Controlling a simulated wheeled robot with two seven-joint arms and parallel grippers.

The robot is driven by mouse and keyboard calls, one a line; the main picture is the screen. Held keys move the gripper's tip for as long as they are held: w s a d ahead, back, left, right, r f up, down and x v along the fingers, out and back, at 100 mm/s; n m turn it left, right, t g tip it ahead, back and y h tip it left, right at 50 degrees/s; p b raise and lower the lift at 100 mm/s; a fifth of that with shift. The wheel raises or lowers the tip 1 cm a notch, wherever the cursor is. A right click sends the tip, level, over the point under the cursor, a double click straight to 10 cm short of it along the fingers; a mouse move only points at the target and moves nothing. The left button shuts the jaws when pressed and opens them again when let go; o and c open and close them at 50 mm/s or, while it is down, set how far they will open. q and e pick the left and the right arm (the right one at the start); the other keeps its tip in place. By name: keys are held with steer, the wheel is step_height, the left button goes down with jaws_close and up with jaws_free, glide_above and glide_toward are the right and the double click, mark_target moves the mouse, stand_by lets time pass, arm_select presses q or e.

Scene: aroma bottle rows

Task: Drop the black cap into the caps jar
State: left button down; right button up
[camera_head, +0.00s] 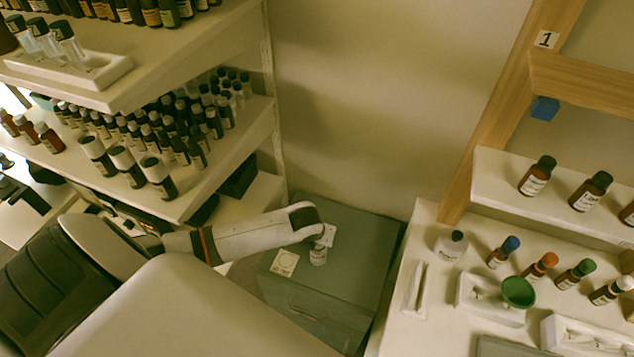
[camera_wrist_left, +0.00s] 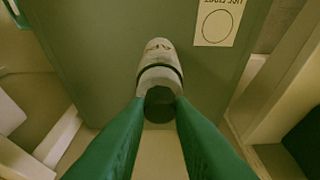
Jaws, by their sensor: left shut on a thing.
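My left gripper (camera_head: 322,238) hangs over the grey-green cabinet at the centre of the head view. In the left wrist view its two green fingers (camera_wrist_left: 160,112) close around a dark round thing, the black cap (camera_wrist_left: 160,105). I cannot tell whether cap and jar touch. The cap is hidden in the head view. My right gripper is out of view.
A card with a printed circle (camera_head: 284,262) lies on the cabinet (camera_head: 345,280), left of the jar. Shelves crowded with bottles (camera_head: 165,125) stand at left. A white table (camera_head: 400,325) at right holds bottles and a green funnel (camera_head: 518,292). The cabinet's right part is clear.

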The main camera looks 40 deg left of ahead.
arm_select(q)
steer(key=c, duration=1.2)
jaws_free()
steer(key=shift+o, duration=0.2)
steer(key=shift+r, duration=0.15)
steer(key=shift+r+p, duration=0.3)
steer(key=shift+p, duration=0.2)
step_height(320, 180, up, 6)
steer(key=p, duration=0.7)
steer(key=shift+r, duration=0.2)
steer(key=shift+f, duration=0.1)
